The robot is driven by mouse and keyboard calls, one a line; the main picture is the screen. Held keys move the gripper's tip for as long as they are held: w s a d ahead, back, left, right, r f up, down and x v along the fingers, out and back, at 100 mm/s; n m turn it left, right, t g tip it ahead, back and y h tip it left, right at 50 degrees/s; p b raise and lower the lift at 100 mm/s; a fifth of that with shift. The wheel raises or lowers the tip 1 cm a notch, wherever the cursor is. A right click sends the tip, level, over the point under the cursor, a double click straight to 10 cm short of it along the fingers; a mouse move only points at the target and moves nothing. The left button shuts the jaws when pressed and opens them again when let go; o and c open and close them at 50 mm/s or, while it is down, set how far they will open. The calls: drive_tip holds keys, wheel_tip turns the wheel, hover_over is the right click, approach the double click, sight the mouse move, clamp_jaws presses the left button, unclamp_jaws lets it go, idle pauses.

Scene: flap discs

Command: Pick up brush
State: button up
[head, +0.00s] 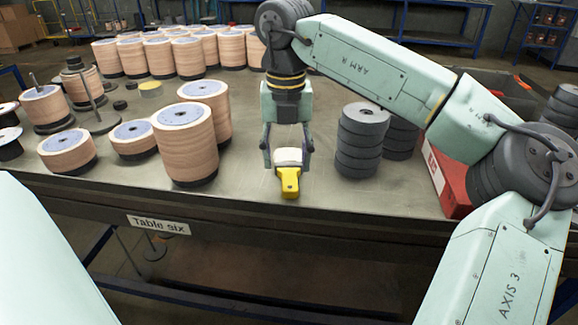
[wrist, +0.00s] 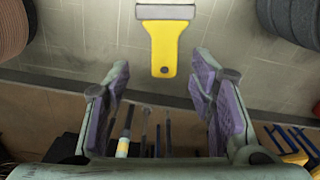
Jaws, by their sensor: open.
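The brush (head: 289,180) lies on the table near its front edge, with a yellow handle toward the edge and a white head behind it. In the wrist view the brush (wrist: 165,42) is at the top centre, its yellow handle pointing down between the fingers. My gripper (head: 287,160) is open above the brush, one finger on each side of it in the head view. In the wrist view the open fingers (wrist: 166,95) stand wide apart with nothing between the pads. Whether the fingers touch the brush cannot be told.
A tall stack of tan discs (head: 183,145) stands left of the brush. Dark grey discs (head: 359,145) are stacked to the right, with a red box (head: 449,175) beyond. More tan stacks fill the back left. The table (head: 245,190) is bare around the brush.

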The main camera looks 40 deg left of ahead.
sight(289, 179)
drive_tip(key=shift+w+f+p, duration=0.2)
drive_tip(key=shift+f+p, duration=0.15)
drive_tip(key=shift+f, duration=1)
drive_tip(key=shift+w+f+p, duration=0.15)
drive_tip(key=shift+f+p, duration=0.15)
drive_tip(key=shift+f, duration=1)
clamp_jaws()
